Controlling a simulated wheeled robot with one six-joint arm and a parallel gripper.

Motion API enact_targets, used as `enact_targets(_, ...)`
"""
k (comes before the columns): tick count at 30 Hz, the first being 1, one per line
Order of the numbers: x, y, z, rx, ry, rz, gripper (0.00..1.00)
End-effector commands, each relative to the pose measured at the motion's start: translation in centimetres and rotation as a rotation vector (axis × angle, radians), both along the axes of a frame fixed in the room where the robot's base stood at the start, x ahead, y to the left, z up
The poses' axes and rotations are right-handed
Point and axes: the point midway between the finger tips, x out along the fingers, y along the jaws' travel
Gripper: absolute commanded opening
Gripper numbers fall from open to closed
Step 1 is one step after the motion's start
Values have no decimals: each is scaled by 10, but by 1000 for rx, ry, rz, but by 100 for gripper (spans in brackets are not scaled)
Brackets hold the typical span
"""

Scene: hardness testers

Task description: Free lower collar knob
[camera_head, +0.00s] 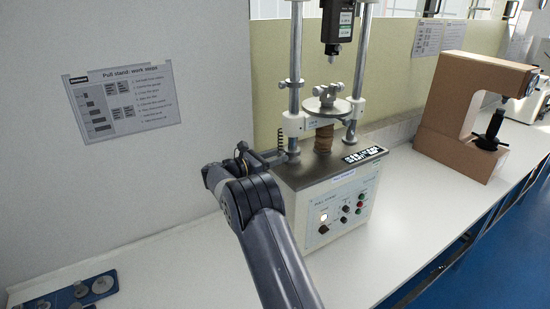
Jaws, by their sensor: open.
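The pull stand (335,190) is a light box with two upright silver columns. A collar with a small knob (283,84) sits on the left column, above the silver crosshead (320,122). Dark fittings (292,153) surround the foot of the left column; I cannot tell whether a collar knob is among them. My dark arm rises from the bottom and bends at the stand's left side. My gripper (265,155) is small, partly hidden behind my arm, and lies beside the left column's foot. It is open; I cannot tell whether it touches anything.
A black force gauge (338,27) hangs between the columns above a round plate (328,106). A brown C-shaped tester (455,115) stands to the right on the white bench (400,225). A blue tray (75,295) with metal parts lies at front left. The wall is close on the left.

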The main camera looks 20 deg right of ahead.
Motion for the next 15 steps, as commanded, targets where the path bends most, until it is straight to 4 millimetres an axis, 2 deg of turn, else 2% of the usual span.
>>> enact_targets(5, -2, 16, -2, 0, -1, 3, 41)
enact_targets(15, -15, 81, -3, 1, -1, 4, 41)
